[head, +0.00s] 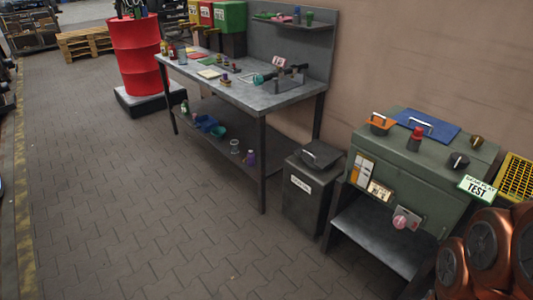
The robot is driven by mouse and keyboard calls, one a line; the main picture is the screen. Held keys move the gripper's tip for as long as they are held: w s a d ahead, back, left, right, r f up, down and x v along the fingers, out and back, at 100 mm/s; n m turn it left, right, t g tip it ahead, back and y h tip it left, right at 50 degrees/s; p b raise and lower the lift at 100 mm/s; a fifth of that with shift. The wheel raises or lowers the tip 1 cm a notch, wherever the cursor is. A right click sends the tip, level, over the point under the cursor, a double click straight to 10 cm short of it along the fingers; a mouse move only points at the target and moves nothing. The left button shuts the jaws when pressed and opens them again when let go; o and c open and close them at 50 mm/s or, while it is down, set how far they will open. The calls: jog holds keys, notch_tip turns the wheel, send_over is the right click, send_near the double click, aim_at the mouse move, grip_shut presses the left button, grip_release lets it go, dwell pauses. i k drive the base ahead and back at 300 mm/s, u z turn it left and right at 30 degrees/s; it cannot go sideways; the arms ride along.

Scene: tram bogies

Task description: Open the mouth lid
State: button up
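A green cabinet (398,185) stands at the right, and several fittings sit on its top. One is a small orange plate (380,123) with a pale handle. Beside it lies a larger blue plate (434,126), also with a pale handle. Both lie flat on the top. A dark bin (305,205) with a label stands left of the cabinet, and its grey lid (318,157) with a handle lies over its top. I cannot tell which of these is the mouth lid. My gripper is not in view.
A red knob (416,138) and black knobs (459,160) stand up from the cabinet. A TEST sign (477,188) and a yellow crate (515,178) are at its right. A cluttered workbench (290,97) stands along the wall. The paved floor (120,200) at left is clear.

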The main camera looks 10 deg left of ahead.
aim_at(319, 153)
jog(key=u, duration=0.4)
jog(key=i, duration=0.85)
jog(key=u, duration=0.35)
jog(key=i, duration=1.65)
jog(key=u, duration=0.05)
